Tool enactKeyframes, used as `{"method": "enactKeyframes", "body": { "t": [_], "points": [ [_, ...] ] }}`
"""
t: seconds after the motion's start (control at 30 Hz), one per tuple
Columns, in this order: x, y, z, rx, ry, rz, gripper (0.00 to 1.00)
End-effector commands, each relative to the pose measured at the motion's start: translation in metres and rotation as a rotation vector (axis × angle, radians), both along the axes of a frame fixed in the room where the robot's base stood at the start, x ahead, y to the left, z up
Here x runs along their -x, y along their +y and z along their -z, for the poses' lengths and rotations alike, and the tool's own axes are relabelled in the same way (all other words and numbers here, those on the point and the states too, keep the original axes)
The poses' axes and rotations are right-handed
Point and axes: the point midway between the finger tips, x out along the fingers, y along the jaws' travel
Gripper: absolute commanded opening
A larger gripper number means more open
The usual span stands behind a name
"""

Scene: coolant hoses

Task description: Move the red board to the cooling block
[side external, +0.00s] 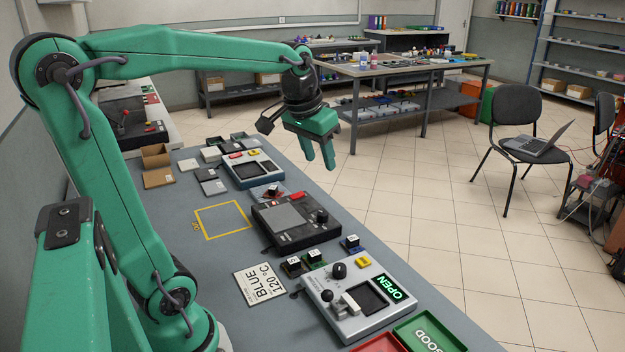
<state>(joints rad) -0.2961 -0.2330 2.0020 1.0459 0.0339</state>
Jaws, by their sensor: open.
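A small board with reddish edges and a black part on top (272,193) lies on the bench behind the black unit; I take it for the red board, but it is small and partly unclear. A pale unit with a blue base and a dark recessed top (248,173) stands behind it and may be the cooling block; no readable label confirms this. My gripper (320,164) is green, open and empty. It points down, high up, and appears to the right of both in the picture.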

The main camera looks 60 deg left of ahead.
Motion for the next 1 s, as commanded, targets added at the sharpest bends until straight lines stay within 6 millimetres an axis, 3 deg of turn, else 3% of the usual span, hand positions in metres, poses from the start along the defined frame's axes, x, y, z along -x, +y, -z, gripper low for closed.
{"method": "enactKeyframes", "body": {
  "t": [0.2,0.5,0.7,1.0],
  "points": [
    [0.040,-0.046,0.008,-0.010,-0.060,0.095,0.43],
    [0.092,-0.089,0.033,-0.013,-0.134,0.214,0.43],
    [0.110,-0.101,0.046,-0.011,-0.161,0.256,0.43],
    [0.114,-0.103,0.050,-0.011,-0.166,0.265,0.43]
  ]
}}
